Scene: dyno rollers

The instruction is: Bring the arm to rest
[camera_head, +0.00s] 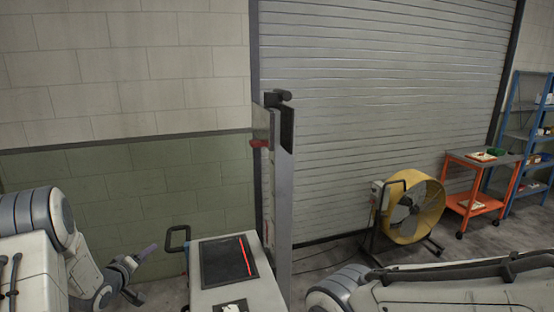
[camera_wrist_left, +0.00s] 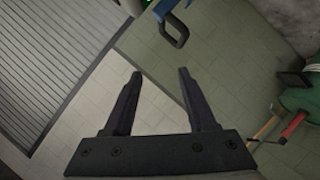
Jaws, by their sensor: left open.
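My left arm comes in from the lower left of the head view, and its gripper (camera_head: 139,276) hangs in free space left of a grey cabinet. In the left wrist view the two dark fingers of this gripper (camera_wrist_left: 160,82) are apart, with nothing between them. Tiled wall or floor surface shows behind the fingers. My right gripper is not in view; only a pale arm part shows at the lower right of the head view.
The grey cabinet (camera_head: 205,296) with a black screen (camera_head: 229,261) and a handle stands right of the left gripper. A metal post (camera_head: 284,205) rises beside it. A yellow fan (camera_head: 414,208), an orange cart (camera_head: 474,205) and a blue shelf (camera_head: 511,150) stand at the right.

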